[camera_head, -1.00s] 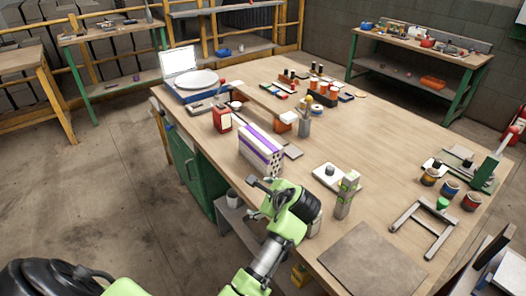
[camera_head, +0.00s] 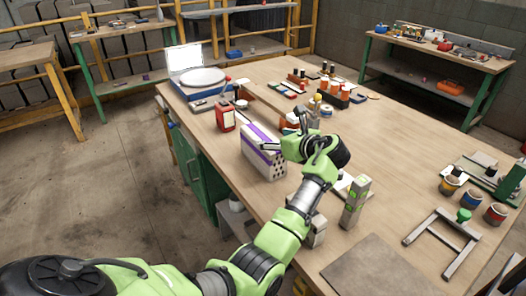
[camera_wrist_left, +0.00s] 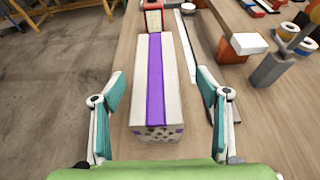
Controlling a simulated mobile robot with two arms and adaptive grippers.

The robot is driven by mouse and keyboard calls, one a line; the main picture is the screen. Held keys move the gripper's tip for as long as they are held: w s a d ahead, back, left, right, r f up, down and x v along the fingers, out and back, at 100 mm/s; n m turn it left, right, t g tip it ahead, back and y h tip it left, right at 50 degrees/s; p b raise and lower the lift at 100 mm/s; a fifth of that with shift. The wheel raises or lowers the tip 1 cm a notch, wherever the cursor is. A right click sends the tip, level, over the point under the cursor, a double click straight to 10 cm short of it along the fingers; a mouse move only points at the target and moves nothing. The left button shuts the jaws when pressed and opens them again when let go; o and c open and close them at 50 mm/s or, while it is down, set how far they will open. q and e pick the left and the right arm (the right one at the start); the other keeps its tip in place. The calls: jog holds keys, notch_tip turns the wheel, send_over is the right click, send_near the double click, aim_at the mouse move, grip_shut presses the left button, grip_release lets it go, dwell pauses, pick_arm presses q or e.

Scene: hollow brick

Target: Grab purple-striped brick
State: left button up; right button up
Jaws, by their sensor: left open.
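The purple-striped brick (camera_head: 262,152) lies on the wooden workbench (camera_head: 400,175) near its left edge. It is a pale block with a purple stripe along its length and dark holes in its near end. In the left wrist view the brick (camera_wrist_left: 171,85) lies lengthwise ahead, between and beyond my left gripper's spread fingers (camera_wrist_left: 160,108). My left gripper (camera_head: 295,142) is open and empty, at the right near end of the brick in the head view. Whether a finger touches the brick cannot be told. My right gripper is not in view.
A red canister (camera_head: 225,117) stands just beyond the brick. A green-marked block (camera_head: 355,202) stands upright to the right of my left arm. A scale with a round plate (camera_head: 203,77) sits at the bench's far left. A flat grey board (camera_head: 372,268) lies nearer me.

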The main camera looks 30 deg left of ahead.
aim_at(264, 137)
pick_arm(q)
jog(key=shift+s+f+x, duration=0.1)
jog(key=shift+s+x, duration=0.05)
jog(key=shift+x, duration=0.85)
jog(key=shift+s+f+x, duration=0.1)
jog(key=shift+s+x, duration=0.05)
jog(key=shift+x, duration=0.9)
jog(key=shift+s+f+x, duration=0.1)
jog(key=shift+s+x, duration=0.05)
jog(key=shift+x, duration=0.85)
grip_shut()
jog(key=shift+w+r, duration=0.1)
jog(key=shift+r, duration=0.1)
